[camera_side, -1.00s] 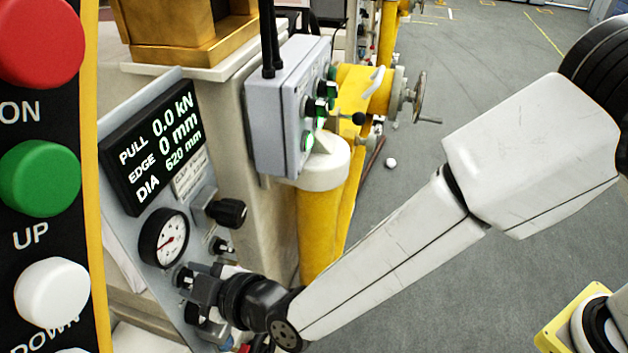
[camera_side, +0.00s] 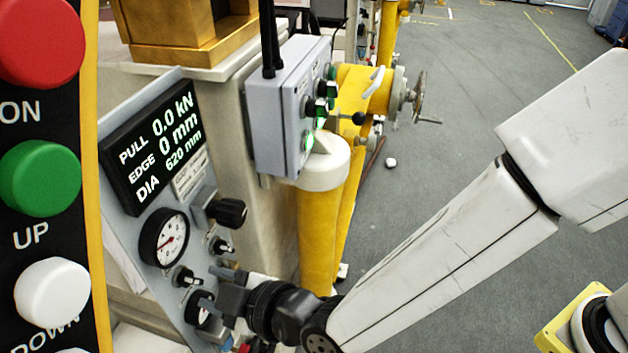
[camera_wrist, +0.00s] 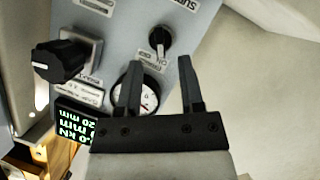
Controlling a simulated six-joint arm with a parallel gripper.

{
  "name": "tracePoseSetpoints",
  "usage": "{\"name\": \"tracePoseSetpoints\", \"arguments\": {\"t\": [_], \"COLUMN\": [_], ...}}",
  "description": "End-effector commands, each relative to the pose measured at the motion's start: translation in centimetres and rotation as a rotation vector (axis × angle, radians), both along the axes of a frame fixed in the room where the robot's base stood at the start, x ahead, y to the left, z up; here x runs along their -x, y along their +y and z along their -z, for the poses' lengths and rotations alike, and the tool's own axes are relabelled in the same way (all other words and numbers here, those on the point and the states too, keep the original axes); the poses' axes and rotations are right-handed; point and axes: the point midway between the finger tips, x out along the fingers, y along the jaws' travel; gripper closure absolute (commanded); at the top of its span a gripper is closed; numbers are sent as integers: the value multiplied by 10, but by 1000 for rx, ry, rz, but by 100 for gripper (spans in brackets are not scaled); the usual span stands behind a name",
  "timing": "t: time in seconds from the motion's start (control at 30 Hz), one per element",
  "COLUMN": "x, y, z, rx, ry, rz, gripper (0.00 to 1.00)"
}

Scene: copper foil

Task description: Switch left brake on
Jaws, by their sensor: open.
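The grey control panel (camera_side: 130,255) carries small black switches with light levers. One switch (camera_side: 187,280) is just above the lower gauge and another switch (camera_side: 221,247) is up to its right. I cannot tell which is the left brake, as the labels are too small to read. My gripper (camera_side: 213,288) is open and empty in front of the panel's lower part, partly covering the lower gauge (camera_side: 198,310). In the wrist view my gripper (camera_wrist: 160,60) has a gauge (camera_wrist: 143,95) between its fingers and a switch (camera_wrist: 160,40) just beyond the fingertips.
A black knob (camera_side: 228,211) sticks out beside the upper gauge (camera_side: 164,238); it also shows left in the wrist view (camera_wrist: 58,60). A display (camera_side: 152,145) tops the panel. Open floor lies right.

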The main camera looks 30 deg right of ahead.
Motion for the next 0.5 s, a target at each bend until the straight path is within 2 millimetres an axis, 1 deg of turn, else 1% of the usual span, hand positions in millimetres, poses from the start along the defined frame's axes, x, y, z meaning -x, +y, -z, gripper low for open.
{"name": "tracePoseSetpoints", "arguments": {"t": [0.1,0.2,0.33,0.5], "x": [12,18,24,26], "y": [-7,-11,-15,-16], "z": [-5,-8,-10,-11], "rx": [0,0,0,0], "ry": [-1,-2,-2,-1], "rz": [-3,-1,-1,-1], "gripper": [51,51,51,51]}}
